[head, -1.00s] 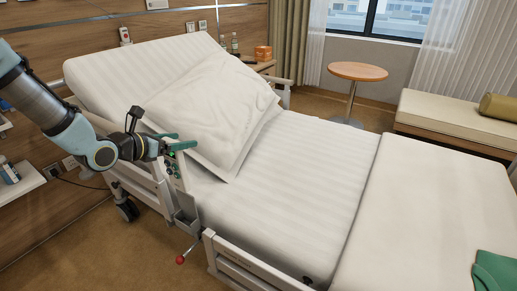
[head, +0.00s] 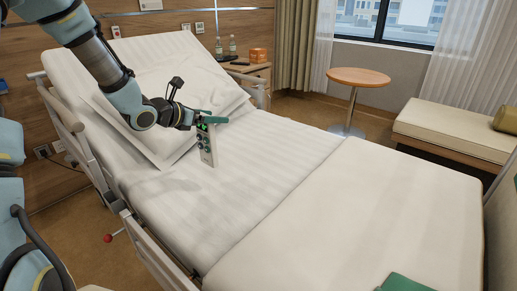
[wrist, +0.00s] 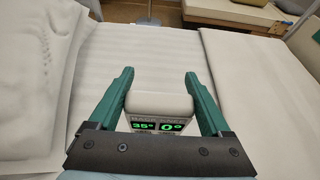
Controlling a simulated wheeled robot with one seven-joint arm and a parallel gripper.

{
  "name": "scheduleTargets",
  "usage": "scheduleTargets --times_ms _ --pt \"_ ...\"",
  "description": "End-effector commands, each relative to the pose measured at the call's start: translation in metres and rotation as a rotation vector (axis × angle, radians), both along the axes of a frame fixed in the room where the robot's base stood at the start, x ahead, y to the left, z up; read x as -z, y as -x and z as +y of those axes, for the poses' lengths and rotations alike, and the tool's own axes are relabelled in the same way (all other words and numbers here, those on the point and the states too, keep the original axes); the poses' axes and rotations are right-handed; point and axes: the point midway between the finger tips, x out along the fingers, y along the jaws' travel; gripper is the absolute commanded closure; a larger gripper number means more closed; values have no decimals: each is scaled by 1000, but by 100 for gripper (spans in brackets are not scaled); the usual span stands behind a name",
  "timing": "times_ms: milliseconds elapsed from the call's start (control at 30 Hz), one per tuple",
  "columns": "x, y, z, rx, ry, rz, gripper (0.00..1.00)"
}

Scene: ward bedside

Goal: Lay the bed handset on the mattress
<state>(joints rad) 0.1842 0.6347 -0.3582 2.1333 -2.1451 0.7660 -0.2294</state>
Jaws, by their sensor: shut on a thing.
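The bed handset (head: 207,146) is a pale upright remote with dark buttons and a small green-lit display. My gripper (head: 211,117) is shut on its upper end, and the handset hangs down from the green fingers over the mattress (head: 262,155). I cannot tell whether its lower end touches the mattress. In the wrist view the handset (wrist: 160,106) sits between the two green fingers, its display reading 35° and 0°. The mattress (wrist: 150,58) shows behind it.
A pillow (head: 155,105) lies on the raised head section, left of the handset. A folded white blanket (head: 370,215) covers the foot end. Bed rails (head: 150,245) run along the near side. The striped mattress between pillow and blanket is clear.

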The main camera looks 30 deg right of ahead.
Motion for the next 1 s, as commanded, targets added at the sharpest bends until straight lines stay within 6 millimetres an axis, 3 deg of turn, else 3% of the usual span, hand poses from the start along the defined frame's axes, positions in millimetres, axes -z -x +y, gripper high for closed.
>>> scheduleTargets --times_ms 700,1000 --pt "90 -4 5 -10 0 3 100" --pt "100 -4 5 -8 0 -1 100"
